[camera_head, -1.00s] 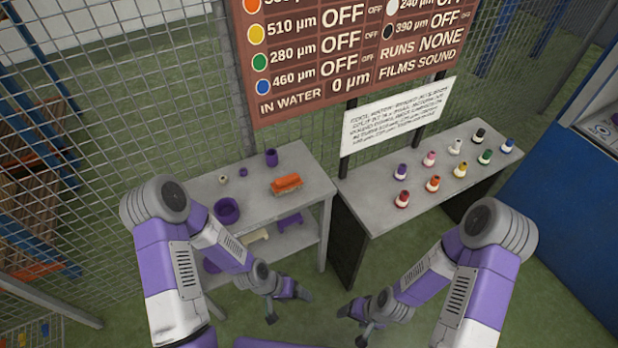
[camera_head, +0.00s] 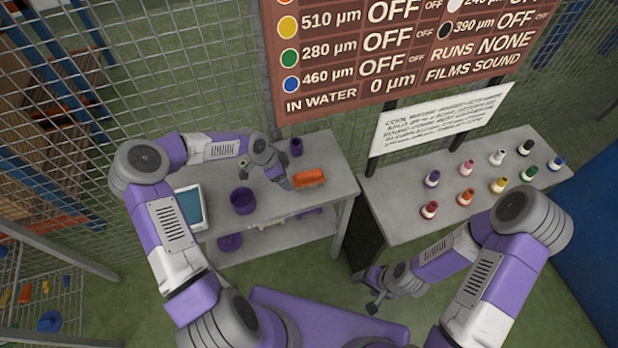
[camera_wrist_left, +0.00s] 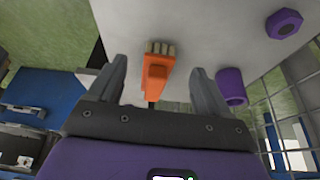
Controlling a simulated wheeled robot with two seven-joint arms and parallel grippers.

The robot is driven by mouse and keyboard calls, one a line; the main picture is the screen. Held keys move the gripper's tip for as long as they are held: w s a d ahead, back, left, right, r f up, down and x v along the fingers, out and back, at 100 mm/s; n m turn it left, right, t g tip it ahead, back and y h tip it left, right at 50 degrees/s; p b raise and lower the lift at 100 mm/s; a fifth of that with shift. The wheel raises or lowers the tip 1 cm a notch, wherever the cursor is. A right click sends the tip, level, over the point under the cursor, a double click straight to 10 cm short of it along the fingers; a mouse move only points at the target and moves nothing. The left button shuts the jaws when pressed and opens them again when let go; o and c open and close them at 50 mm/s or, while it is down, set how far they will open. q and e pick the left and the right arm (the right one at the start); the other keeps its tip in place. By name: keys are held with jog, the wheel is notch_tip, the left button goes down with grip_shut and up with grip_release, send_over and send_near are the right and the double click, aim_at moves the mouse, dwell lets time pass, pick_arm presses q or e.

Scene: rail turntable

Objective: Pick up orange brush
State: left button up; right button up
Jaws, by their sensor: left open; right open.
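The orange brush (camera_head: 309,177) lies on the grey table (camera_head: 335,190) at the left, near its right end. My left gripper (camera_head: 287,183) is just left of the brush, over the table. In the left wrist view the brush (camera_wrist_left: 156,78) shows its orange body and pale bristles between the two open fingers (camera_wrist_left: 158,85), with gaps on both sides. The fingers do not appear to touch it. My right gripper (camera_head: 374,296) is open and empty, low over the floor in front of the right table.
A screen (camera_head: 189,208) stands at the table's left end. Several coloured bottles (camera_head: 466,197) stand on the right table. A wire fence (camera_head: 90,150) is behind.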

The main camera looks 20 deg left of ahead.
aim_at(302, 175)
pick_arm(q)
jog(key=w+d, duration=0.1)
jog(key=d, duration=0.1)
jog(key=w+d, duration=0.1)
jog(key=d, duration=0.1)
jog(key=shift+w, duration=0.2)
jog(key=x, duration=0.5)
jog(key=shift+w, duration=0.1)
jog(key=c, duration=1.2)
